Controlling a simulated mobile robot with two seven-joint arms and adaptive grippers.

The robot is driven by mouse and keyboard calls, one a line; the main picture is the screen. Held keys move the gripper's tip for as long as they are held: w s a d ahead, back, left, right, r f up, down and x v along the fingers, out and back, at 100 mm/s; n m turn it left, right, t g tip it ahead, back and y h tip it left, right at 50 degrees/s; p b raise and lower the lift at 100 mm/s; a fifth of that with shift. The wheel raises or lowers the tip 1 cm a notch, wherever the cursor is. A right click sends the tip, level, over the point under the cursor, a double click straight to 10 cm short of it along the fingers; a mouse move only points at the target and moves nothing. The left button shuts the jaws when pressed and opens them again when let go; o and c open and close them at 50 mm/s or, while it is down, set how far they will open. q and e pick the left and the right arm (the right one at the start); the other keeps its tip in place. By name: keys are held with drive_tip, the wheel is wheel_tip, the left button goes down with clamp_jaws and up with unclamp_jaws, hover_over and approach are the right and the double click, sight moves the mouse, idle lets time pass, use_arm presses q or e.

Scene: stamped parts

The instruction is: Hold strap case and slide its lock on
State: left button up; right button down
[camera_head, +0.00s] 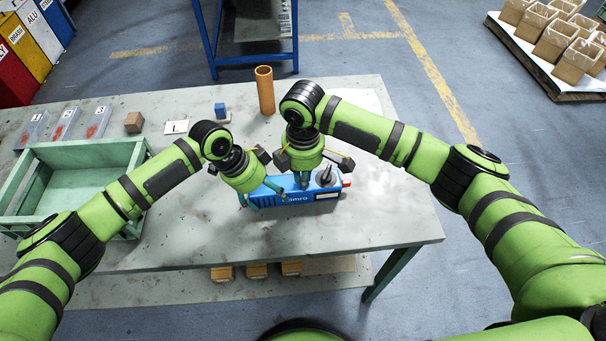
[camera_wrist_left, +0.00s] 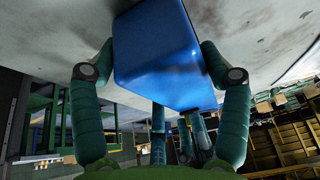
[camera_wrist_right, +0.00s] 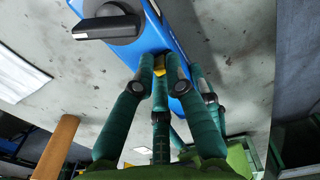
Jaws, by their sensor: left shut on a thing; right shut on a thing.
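The blue strap case (camera_head: 312,198) lies on the grey table near its front edge, with a black knob (camera_head: 325,177) and a red tip (camera_head: 346,183) at its right end. My left gripper (camera_head: 256,199) is shut on the case's left end; in the left wrist view its fingers flank the blue body (camera_wrist_left: 160,65). My right gripper (camera_head: 302,182) is over the middle of the case's top. In the right wrist view its fingertips (camera_wrist_right: 162,62) are closed around a small yellow piece (camera_wrist_right: 160,69), apparently the lock, at the case. The fingers partly hide that piece.
A green tray (camera_head: 20,181) stands at the left. Behind are numbered clear bins (camera_head: 66,124), a brown block (camera_head: 133,122), a white card (camera_head: 176,127), a blue block (camera_head: 220,109) and an orange tube (camera_head: 265,92). The table (camera_head: 390,215) is clear right of the case.

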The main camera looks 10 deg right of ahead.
use_arm(q)
drive_tip(key=shift+s+a+f, duration=0.1)
drive_tip(key=shift+s+f, duration=0.05)
drive_tip(key=shift+f, duration=0.1)
use_arm(e)
drive_tip(key=shift+w, duration=1.25)
drive_tip(key=c, duration=1.3)
unclamp_jaws()
wheel_tip(320, 180, up, 12)
drive_tip(key=shift+s+r, duration=0.1)
